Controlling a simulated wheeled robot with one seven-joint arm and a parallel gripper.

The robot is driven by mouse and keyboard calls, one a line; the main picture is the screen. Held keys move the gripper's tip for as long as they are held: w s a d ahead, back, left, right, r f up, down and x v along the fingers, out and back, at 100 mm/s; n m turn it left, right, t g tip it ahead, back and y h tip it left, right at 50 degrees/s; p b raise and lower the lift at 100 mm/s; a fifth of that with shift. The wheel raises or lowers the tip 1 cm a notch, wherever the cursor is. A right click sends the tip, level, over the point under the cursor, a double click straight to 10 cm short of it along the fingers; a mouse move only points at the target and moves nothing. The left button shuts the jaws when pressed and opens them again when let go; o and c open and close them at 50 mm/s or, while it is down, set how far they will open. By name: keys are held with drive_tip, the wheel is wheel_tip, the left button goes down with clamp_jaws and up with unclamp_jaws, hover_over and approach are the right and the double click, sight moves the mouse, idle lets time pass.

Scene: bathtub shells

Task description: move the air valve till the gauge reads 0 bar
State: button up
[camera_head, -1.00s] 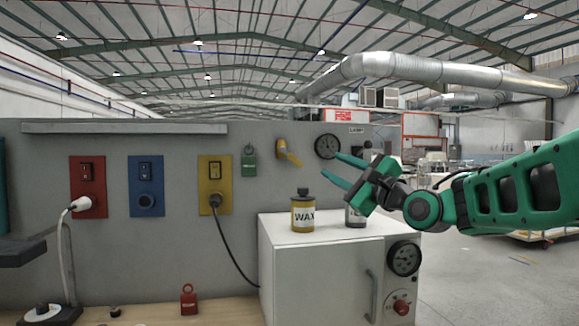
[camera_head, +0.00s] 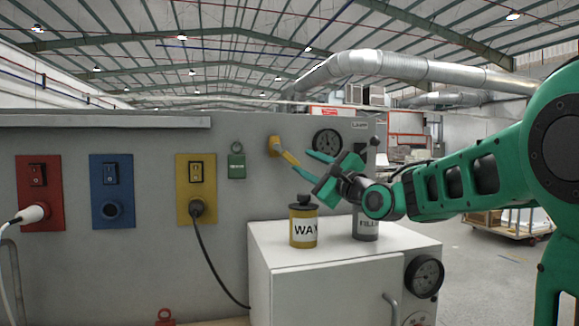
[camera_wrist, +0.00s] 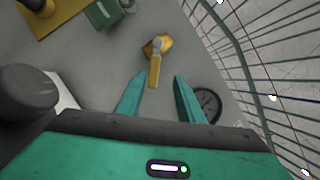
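The yellow air valve (camera_head: 284,152) sits on the grey panel, its lever slanting down to the right. In the wrist view the lever (camera_wrist: 154,72) points toward my gripper, its end between the fingertips and closer to the left finger. The round dark gauge (camera_head: 327,142) is on the panel just right of the valve; it also shows in the wrist view (camera_wrist: 207,103). Its needle is too small to read. My gripper (camera_head: 302,161) is open, with green fingers apart and nothing clamped. I cannot tell whether a finger touches the lever.
A yellow WAX can (camera_head: 303,226) and a grey FILLER can (camera_head: 366,222) stand on a white cabinet (camera_head: 320,285) below my gripper. A green padlock (camera_head: 236,164) hangs left of the valve. A black cable (camera_head: 220,262) runs from the yellow socket plate (camera_head: 184,190).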

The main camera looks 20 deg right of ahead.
sight(293, 162)
drive_tip(key=x, duration=0.3)
drive_tip(key=f+x, duration=0.1)
drive_tip(key=x, duration=0.2)
drive_tip(key=shift+w+a+f, duration=0.15)
drive_tip(key=shift+w+f, duration=0.1)
drive_tip(key=shift+x, duration=0.75)
clamp_jaws()
